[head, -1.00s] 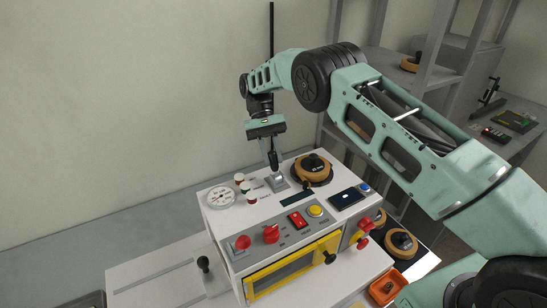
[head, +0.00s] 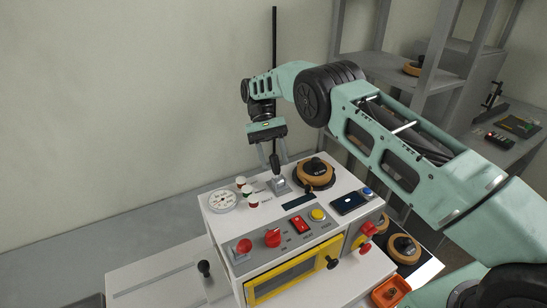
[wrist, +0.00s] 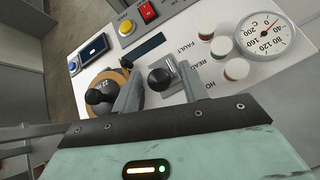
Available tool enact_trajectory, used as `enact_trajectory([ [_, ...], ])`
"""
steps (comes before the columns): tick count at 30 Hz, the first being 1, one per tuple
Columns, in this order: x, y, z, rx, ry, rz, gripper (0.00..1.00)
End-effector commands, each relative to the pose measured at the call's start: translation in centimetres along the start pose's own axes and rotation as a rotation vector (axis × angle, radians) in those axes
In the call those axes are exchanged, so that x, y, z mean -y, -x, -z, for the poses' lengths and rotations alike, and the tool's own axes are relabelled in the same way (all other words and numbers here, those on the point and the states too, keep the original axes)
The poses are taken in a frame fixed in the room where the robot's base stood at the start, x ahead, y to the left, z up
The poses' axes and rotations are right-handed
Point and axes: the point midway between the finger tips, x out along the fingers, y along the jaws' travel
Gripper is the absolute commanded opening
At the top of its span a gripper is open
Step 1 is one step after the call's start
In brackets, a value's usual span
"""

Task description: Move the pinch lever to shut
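A lever with a black knob (head: 275,161) on a grey metal base (head: 279,185) stands on top of the white machine, towards its back. I cannot read a name on it. In the wrist view the black knob (wrist: 160,78) sits between my two fingers, with part of its grey base showing behind. My gripper (head: 273,160) points down over the lever, one finger on each side of the knob. In the wrist view my gripper (wrist: 159,84) is open, with narrow gaps beside the knob. The lower lever is partly hidden.
Close beside the lever is an orange and black round knob (head: 315,172). Small capped lights (head: 246,188) and a round gauge (head: 223,200) stand on the other side. Red controls (head: 272,238) and a yellow-framed door (head: 295,275) are at the front.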

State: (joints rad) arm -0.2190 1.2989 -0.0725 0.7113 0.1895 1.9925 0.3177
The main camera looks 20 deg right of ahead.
Motion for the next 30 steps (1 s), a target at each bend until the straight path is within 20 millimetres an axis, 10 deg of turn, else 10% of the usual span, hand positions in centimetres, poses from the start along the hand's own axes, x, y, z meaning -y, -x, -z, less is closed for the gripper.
enact_trajectory([
  [30, -1.4, 6.5, -7.5, 0.0, 0.0, 0.0, 0.43],
])
